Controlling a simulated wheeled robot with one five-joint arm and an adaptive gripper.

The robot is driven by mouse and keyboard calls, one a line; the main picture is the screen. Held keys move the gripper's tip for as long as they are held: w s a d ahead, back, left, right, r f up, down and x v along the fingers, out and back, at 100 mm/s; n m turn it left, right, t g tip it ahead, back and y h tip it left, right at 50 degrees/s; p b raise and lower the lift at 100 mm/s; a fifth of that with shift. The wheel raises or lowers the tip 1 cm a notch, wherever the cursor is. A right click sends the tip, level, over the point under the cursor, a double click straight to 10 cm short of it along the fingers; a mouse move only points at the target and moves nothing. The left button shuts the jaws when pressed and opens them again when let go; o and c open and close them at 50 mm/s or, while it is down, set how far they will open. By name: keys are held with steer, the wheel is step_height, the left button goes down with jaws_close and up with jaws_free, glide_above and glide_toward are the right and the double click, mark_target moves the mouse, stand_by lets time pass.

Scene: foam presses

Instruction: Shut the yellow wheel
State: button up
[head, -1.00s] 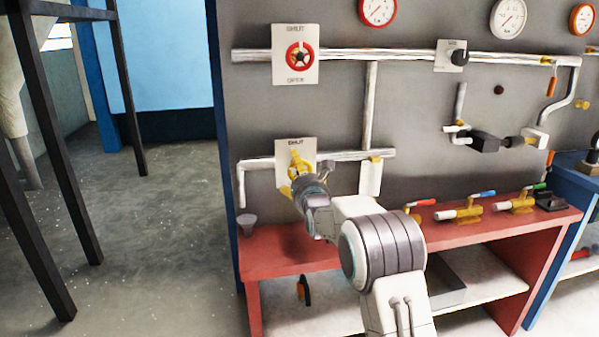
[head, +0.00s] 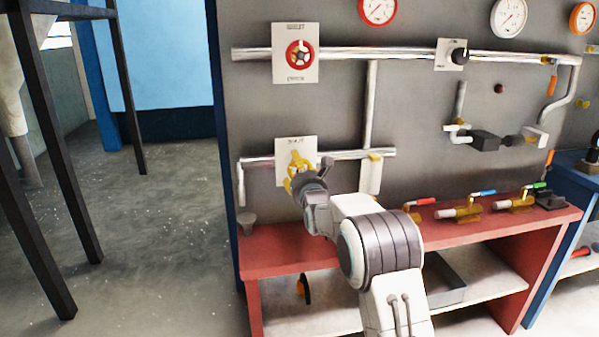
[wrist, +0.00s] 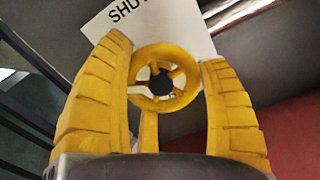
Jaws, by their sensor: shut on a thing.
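The yellow wheel (wrist: 165,49) is a spoked ring with a dark hub, in front of a white plate (wrist: 180,22) lettered "SHUT". In the wrist view my gripper (wrist: 166,60) has one yellow ribbed finger on each side of the wheel, shut on its rim. In the head view my gripper (head: 297,172) is at the lower pipe on the grey panel, over the same plate (head: 283,145). There the fingers and wheel are both yellow and blend together.
A red wheel (head: 299,54) on its own plate is above, on the upper pipe (head: 370,53). A red bench (head: 275,258) runs below the panel, with a small grey funnel-like cup (head: 247,219) at its left end. Several valves lie to the right.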

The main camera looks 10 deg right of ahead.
steer(key=shift+f, duration=0.3)
steer(key=shift+c, duration=1.2)
steer(key=shift+f, duration=0.1)
